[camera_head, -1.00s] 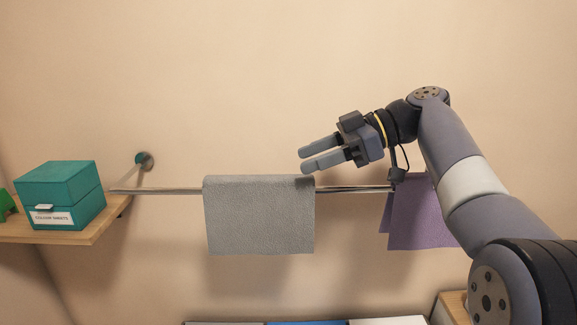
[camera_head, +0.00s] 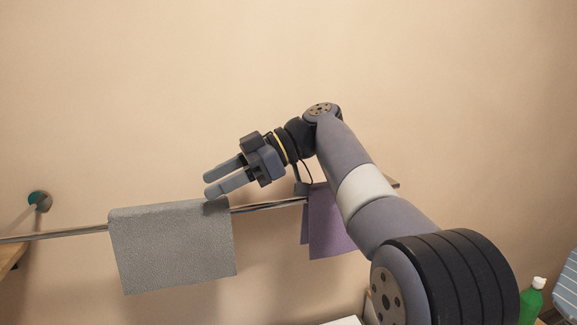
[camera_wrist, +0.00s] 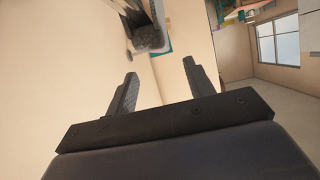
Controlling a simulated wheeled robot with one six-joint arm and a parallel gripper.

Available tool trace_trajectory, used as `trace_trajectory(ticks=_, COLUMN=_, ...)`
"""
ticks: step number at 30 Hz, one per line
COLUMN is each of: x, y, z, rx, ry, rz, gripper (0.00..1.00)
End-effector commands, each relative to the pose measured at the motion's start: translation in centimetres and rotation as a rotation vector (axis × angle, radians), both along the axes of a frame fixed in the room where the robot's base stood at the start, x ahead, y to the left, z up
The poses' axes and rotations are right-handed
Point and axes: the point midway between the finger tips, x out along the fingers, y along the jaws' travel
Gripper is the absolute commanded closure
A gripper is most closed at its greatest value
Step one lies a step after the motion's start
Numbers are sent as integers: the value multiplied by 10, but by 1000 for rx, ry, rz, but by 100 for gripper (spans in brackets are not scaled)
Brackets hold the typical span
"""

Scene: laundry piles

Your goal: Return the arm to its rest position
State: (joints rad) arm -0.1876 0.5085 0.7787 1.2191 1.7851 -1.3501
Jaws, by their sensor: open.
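My gripper (camera_head: 208,180) is at mid-picture in the head view, at the end of my raised arm, with its fingers pointing left. The fingers are apart with nothing between them. In the wrist view my gripper (camera_wrist: 160,85) also shows two spread, empty fingers. In the head view the fingertips appear just above the grey towel (camera_head: 172,250); I cannot tell the exact gap. The grey towel hangs over a metal rail (camera_head: 60,234).
A purple cloth (camera_head: 328,225) hangs on the rail, partly behind my arm. A green bottle (camera_head: 531,302) and a striped blue item (camera_head: 566,285) stand at the lower right. The wall above is bare. The wrist view shows a window (camera_wrist: 278,42).

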Motion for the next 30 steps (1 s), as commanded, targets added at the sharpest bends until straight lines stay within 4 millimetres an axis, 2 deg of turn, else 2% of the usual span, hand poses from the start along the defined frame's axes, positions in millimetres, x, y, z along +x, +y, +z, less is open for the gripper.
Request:
trace_trajectory(ticks=1, x=-5, y=10, z=-4, rx=0, ry=1, rz=5, gripper=50)
trace_trajectory(ticks=9, x=-20, y=58, z=-24, rx=0, ry=1, rz=4, gripper=50)
trace_trajectory(ticks=12, x=-18, y=57, z=-8, rx=1, ry=-2, rz=0, gripper=50)
trace_trajectory(ticks=18, x=-18, y=57, z=5, rx=0, ry=0, rz=0, gripper=50)
trace_trajectory(ticks=30, x=-18, y=56, z=9, rx=0, ry=0, rz=0, gripper=50)
